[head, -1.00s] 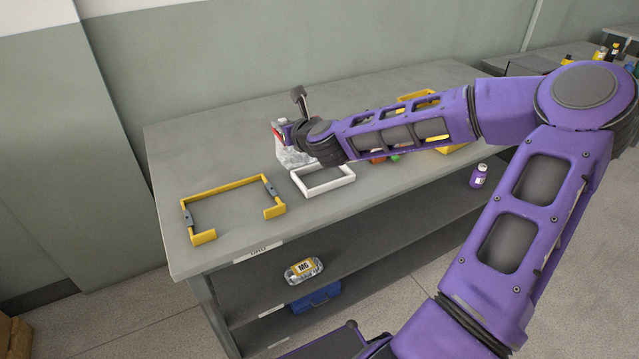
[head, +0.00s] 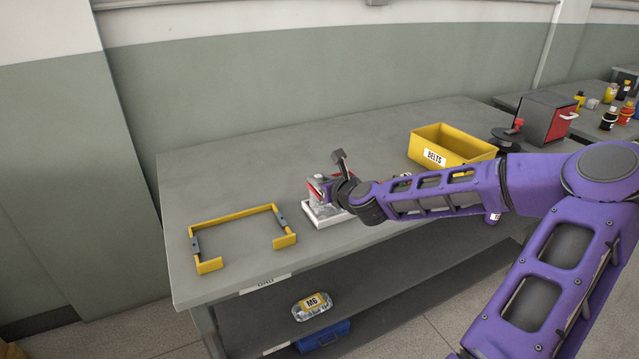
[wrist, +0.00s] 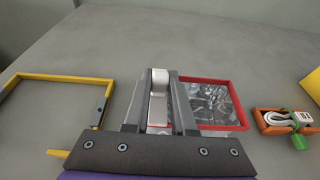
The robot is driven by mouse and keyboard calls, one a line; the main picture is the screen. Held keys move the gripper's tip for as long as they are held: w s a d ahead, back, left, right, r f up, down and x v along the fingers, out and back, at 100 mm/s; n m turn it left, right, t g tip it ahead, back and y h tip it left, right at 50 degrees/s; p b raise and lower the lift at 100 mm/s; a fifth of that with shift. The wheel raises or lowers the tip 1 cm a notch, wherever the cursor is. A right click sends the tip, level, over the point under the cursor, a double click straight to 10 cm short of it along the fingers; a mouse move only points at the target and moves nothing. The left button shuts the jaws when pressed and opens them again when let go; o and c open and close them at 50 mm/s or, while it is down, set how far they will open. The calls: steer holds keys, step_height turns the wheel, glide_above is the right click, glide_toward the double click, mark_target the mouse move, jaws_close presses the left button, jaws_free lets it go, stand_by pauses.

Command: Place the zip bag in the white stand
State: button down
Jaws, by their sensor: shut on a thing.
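The zip bag (head: 335,199) is clear and shiny grey with red at its upper left, in the head view. My gripper (head: 333,187) is shut on it. The bag is upright at the white stand (head: 308,217), a low white frame on the bench whose front rim shows. I cannot tell whether its bottom rests inside. In the wrist view my fingers (wrist: 158,105) have a narrow pale piece between them, and I see no white rim. A red-edged rectangle with shiny clear contents (wrist: 211,102) lies right of the fingers; I cannot tell whether it is separate.
A yellow open bracket (head: 232,216) lies left of the stand. An orange holder (wrist: 270,122) with a white coil and green clip is on the right. A yellow BELTS bin (head: 470,153) stands further right. The bench behind the stand is clear.

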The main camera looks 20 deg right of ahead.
steer(key=shift+f, duration=0.2)
steer(key=c, duration=0.7)
jaws_free()
steer(key=shift+c, duration=0.2)
steer(key=shift+r, duration=0.2)
steer(key=shift+s+r, duration=0.1)
steer(key=shift+s, duration=0.1)
steer(key=p+v, duration=0.2)
steer(key=v, duration=0.9)
steer(key=shift+s, duration=0.3)
